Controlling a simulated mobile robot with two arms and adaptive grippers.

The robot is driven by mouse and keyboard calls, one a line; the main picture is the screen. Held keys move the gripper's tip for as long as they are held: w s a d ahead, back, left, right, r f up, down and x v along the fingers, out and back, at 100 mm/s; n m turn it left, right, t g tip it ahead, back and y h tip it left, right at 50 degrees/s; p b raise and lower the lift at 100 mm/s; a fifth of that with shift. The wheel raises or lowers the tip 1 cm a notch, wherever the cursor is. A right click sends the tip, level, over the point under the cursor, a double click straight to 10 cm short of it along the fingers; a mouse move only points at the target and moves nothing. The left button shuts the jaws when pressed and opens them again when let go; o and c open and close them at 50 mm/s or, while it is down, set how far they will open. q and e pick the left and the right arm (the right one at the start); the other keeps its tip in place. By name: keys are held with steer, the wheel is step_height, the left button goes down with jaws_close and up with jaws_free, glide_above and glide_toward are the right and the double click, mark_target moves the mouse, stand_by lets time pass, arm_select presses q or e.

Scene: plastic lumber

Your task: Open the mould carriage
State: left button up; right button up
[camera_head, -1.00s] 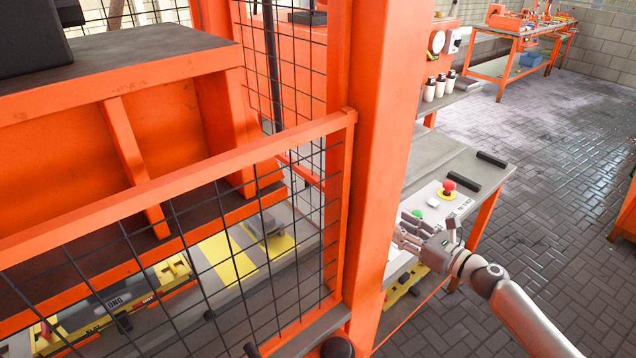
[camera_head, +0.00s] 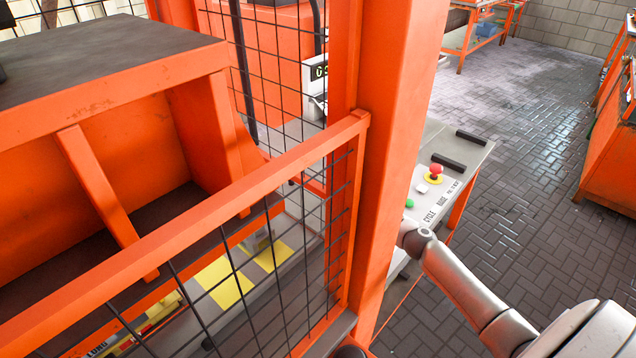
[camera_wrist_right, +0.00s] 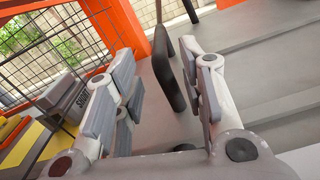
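In the right wrist view, a black bar handle (camera_wrist_right: 168,72) stands out from a grey surface. My right gripper (camera_wrist_right: 163,88) is open, with its fingers apart on either side of the handle's line; I cannot tell whether they touch it. In the head view, my right arm (camera_head: 465,290) reaches in from the lower right, and its gripper is hidden behind the orange post (camera_head: 385,150). I cannot make out for sure which part is the mould carriage. My left gripper is not in view.
An orange-framed mesh guard (camera_head: 250,250) stands in front of the machine. A control panel (camera_head: 425,195) with a red stop button (camera_head: 435,171) and a green button (camera_head: 409,203) lies beside the post. The brick floor (camera_head: 530,150) on the right is clear.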

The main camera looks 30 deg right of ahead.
steer(key=x, duration=0.5)
steer(key=shift+w, duration=0.15)
steer(key=shift+w+a, duration=0.3)
steer(key=shift+w, duration=0.6)
steer(key=shift+a, duration=0.1)
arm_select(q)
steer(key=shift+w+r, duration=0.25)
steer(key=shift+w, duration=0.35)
arm_select(e)
jaws_close()
steer(key=shift+f, duration=0.1)
